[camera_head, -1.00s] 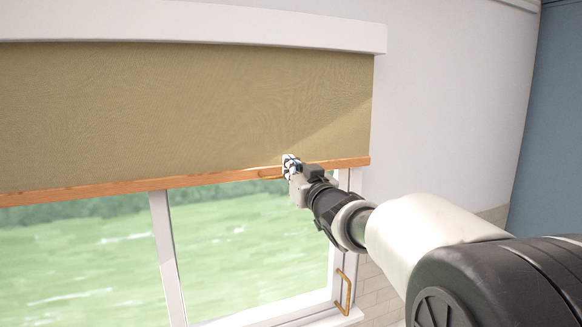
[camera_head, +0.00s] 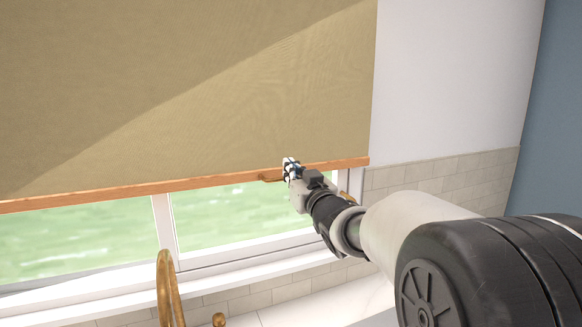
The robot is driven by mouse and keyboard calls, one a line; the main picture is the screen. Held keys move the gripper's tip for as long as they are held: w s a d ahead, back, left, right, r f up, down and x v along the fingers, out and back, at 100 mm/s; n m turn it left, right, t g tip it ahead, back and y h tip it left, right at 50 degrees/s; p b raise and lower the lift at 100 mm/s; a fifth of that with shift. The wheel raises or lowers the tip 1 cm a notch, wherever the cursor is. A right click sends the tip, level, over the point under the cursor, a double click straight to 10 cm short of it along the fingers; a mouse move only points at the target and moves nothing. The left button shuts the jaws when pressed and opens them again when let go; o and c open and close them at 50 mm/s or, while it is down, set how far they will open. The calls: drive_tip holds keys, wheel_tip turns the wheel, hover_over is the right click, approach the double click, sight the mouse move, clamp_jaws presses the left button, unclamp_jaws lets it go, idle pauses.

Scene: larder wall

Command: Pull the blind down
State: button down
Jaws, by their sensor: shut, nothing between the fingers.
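The tan blind (camera_head: 230,95) hangs over the upper part of the window, with a wooden bar (camera_head: 130,190) along its lower edge. The bar hangs a short way above the window sill. A small wooden pull (camera_head: 270,178) shows at the bar, just left of my gripper. My gripper (camera_head: 290,165) is at the bar near its right end, with the fingers shut. My gripper hides part of the bar, and I cannot tell exactly how the fingers meet the pull.
A strip of window glass (camera_head: 80,238) shows below the bar. A brass tap (camera_head: 167,285) rises at the bottom, in front of the sill (camera_head: 110,308). Pale tiles (camera_head: 440,175) cover the lower wall, and a blue surface (camera_head: 555,130) stands at the far right.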

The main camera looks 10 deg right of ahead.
drive_tip(key=shift+f+b, duration=1.6)
drive_tip(key=shift+f, duration=1.1)
drive_tip(key=shift+f, duration=0.1)
wheel_tip(320, 180, up, 5)
drive_tip(key=p, duration=0.3)
drive_tip(key=f+v, duration=0.1)
drive_tip(key=v, duration=0.9)
drive_tip(key=s+f+g+h, duration=0.1)
drive_tip(key=s+f+g, duration=0.3)
drive_tip(key=s, duration=0.8)
drive_tip(key=s+f+m+g+h, duration=0.1)
drive_tip(key=s+f+g, duration=0.4)
drive_tip(key=s+f, duration=0.4)
drive_tip(key=s+f+m+g+h, duration=0.1)
drive_tip(key=s+f+g, duration=0.4)
drive_tip(key=s, duration=1)
wheel_tip(320, 180, down, 3)
drive_tip(key=shift+a+r+h, duration=0.25)
drive_tip(key=shift+h, duration=0.15)
